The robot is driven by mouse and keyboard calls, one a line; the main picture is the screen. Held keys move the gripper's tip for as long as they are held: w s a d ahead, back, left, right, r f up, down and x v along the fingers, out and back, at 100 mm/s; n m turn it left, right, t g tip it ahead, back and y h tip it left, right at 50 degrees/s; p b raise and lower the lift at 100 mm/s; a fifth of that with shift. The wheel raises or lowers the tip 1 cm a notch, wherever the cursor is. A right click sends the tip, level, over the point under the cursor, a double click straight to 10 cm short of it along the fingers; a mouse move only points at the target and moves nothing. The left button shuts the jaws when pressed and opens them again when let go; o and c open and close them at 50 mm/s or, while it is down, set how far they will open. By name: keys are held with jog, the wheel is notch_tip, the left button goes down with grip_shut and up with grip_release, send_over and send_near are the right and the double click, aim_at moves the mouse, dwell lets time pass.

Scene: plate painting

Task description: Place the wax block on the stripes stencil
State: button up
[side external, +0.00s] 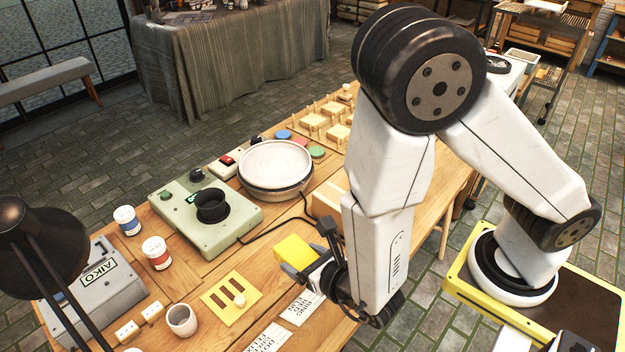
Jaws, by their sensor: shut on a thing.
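The wax block appears to be the yellow block (294,249) near the table's front middle. My gripper (298,268) is shut on it and holds it; the grey fingers partly cover its lower side. The block seems to be above the table, but its exact height cannot be told. The stripes stencil (213,302) is a flat yellow card with dark parallel slots, lying on the table to the left of and nearer than the block.
A grey cup (181,320) stands left of the stencil, and printed cards (300,307) lie to its right. Behind are a green device with a black cup (211,206), a round plate on a wheel (275,165) and two paint jars (156,252). A lamp (40,245) stands at left.

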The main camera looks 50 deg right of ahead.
jog(key=shift+s+a+r+n+y, duration=0.2)
jog(key=shift+s+a+n+y, duration=0.55)
jog(key=shift+s+a, duration=0.6)
send_over(243, 302)
notch_tip(243, 302, down, 9)
jog(key=shift+s+d+f, duration=0.15)
jog(key=shift+s+f, duration=0.05)
jog(key=shift+s, duration=0.05)
jog(key=shift+w+f, duration=0.25)
jog(key=shift+f, duration=1.55)
jog(key=shift+f, duration=0.15)
